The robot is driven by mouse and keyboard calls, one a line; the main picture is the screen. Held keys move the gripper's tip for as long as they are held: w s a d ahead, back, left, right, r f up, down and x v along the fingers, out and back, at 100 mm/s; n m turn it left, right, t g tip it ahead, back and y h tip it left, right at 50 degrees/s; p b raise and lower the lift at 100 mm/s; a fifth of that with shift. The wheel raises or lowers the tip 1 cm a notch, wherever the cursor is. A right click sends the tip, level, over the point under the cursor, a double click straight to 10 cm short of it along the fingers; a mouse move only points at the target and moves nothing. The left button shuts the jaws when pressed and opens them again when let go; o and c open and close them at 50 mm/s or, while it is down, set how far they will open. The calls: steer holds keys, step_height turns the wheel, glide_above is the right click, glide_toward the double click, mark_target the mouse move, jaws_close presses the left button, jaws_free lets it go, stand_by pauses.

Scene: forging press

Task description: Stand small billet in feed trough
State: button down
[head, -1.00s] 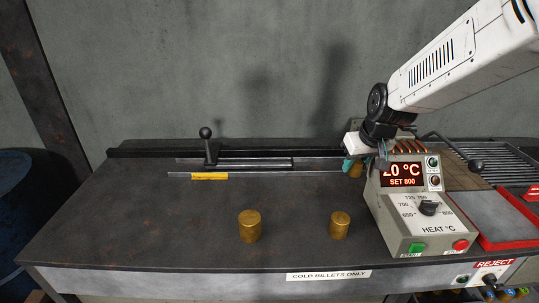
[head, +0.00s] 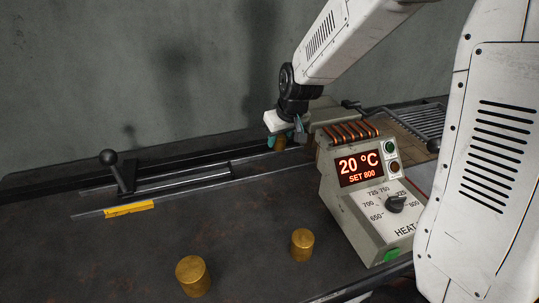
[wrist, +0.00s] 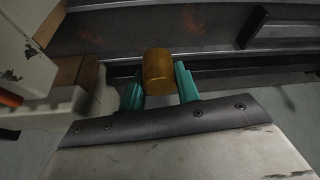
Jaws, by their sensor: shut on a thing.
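My gripper (head: 287,138) has teal fingers shut on a brass-coloured billet (head: 280,143), at the back of the bench just left of the heater. The wrist view shows this billet (wrist: 158,72) between the fingers (wrist: 160,88), over or in the dark rail channel. I cannot tell whether it touches the trough floor. The feed trough (head: 185,181) runs along the back of the bench, with a black ball-handled lever (head: 122,175) at its left part. Two other brass billets stand upright on the bench: a larger one (head: 193,276) and a smaller one (head: 302,245).
The heater box (head: 365,185) reads 20 °C, SET 800, with copper coils (head: 350,131) behind it, close to the right of my gripper. A yellow label (head: 130,209) lies along the trough's front. A wire rack (head: 420,120) is at the back right. The bench between trough and billets is clear.

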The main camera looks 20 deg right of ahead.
mark_target(281, 150)
steer(key=shift+f, duration=2.85)
steer(key=shift+f, duration=0.1)
steer(key=c, duration=1)
jaws_free()
steer(key=v, duration=1.1)
steer(key=s+r+g, duration=0.1)
steer(key=s+r, duration=0.1)
steer(key=s, duration=0.7)
steer(key=s+d+r+m+g, duration=0.1)
steer(key=s+r, duration=0.2)
steer(key=s, duration=0.7)
steer(key=s+d+r+m+g, duration=0.1)
steer(key=s+r, duration=0.2)
steer(key=s, duration=0.6)
steer(key=shift+s+d+h, duration=0.15)
steer(key=shift+s+h, duration=0.05)
steer(key=shift+h, duration=0.2)
